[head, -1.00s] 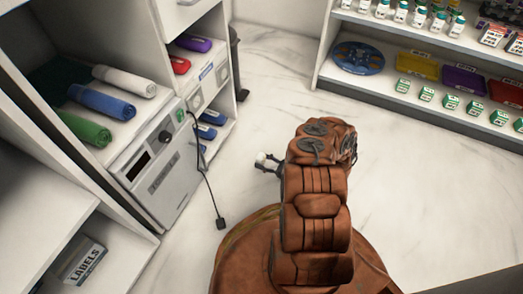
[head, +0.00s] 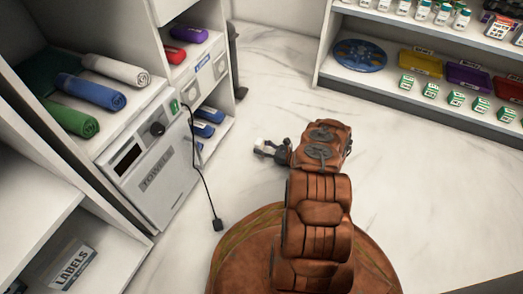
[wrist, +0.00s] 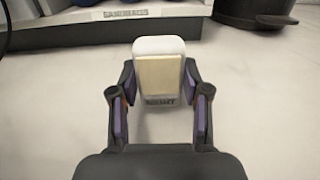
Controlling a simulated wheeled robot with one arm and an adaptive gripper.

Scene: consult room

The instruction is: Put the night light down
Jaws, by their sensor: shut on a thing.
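The night light (wrist: 159,76) is a small white block with a pale yellow panel and a dark label along its lower edge. In the wrist view it stands between the fingers of my gripper (wrist: 159,92), which is shut on its sides.
An open shelf unit (head: 222,130) with a towel warmer (head: 150,165) and rolled towels stands at the left. A dark cord (head: 203,180) hangs from it towards the floor. A stocked shelf (head: 400,95) lies at upper right.

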